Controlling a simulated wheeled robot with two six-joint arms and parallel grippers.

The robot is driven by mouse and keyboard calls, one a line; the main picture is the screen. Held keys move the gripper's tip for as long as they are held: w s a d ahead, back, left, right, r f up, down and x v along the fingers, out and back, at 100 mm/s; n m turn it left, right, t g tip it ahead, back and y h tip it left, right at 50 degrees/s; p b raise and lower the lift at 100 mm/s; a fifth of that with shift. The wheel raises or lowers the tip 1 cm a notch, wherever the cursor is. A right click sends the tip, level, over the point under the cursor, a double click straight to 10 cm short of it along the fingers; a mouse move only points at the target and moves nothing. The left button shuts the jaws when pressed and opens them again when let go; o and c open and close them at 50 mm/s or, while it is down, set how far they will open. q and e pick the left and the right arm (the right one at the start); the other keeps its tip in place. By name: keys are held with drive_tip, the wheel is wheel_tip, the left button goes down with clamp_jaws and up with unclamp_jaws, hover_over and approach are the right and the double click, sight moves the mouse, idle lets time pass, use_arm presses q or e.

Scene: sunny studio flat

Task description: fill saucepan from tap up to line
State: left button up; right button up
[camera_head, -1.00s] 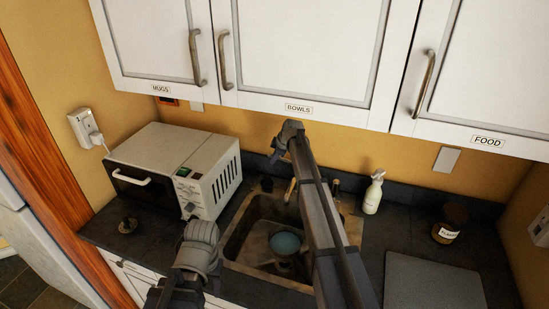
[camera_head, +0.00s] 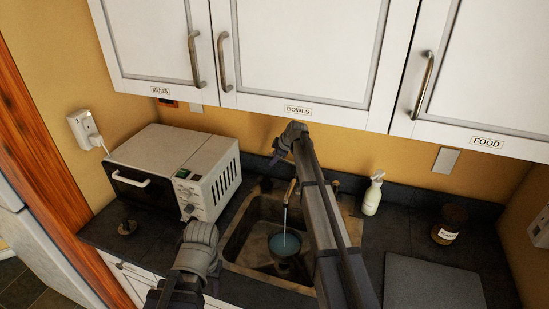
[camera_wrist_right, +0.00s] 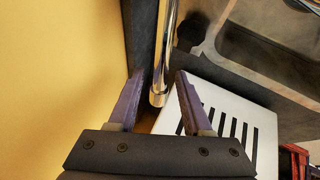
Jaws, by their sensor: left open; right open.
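The saucepan (camera_head: 285,245) sits in the sink (camera_head: 237,243) under the tap (camera_head: 290,193), partly hidden by my right arm. A thin stream of water runs from the tap into it. Its inside looks bluish; I cannot make out the line or the water level against it. My right gripper (camera_head: 276,158) is open by the wall behind the sink. In the right wrist view, a chrome bar (camera_wrist_right: 166,60) stands between its open fingers (camera_wrist_right: 157,80); contact is not clear. My left gripper (camera_head: 172,292) is open, low in front of the counter, its fingers barely visible.
A white microwave (camera_head: 215,187) stands left of the sink. A spray bottle (camera_head: 372,194), a dark jar (camera_head: 447,226) and a grey board (camera_head: 430,285) are to the right. White cupboards (camera_head: 300,50) hang above.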

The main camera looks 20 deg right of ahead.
drive_tip(key=shift+r, duration=0.1)
drive_tip(key=p+v, duration=0.6)
drive_tip(key=v, duration=0.1)
drive_tip(key=shift+s+r, duration=0.25)
drive_tip(key=shift+d, duration=0.1)
idle(6.5)
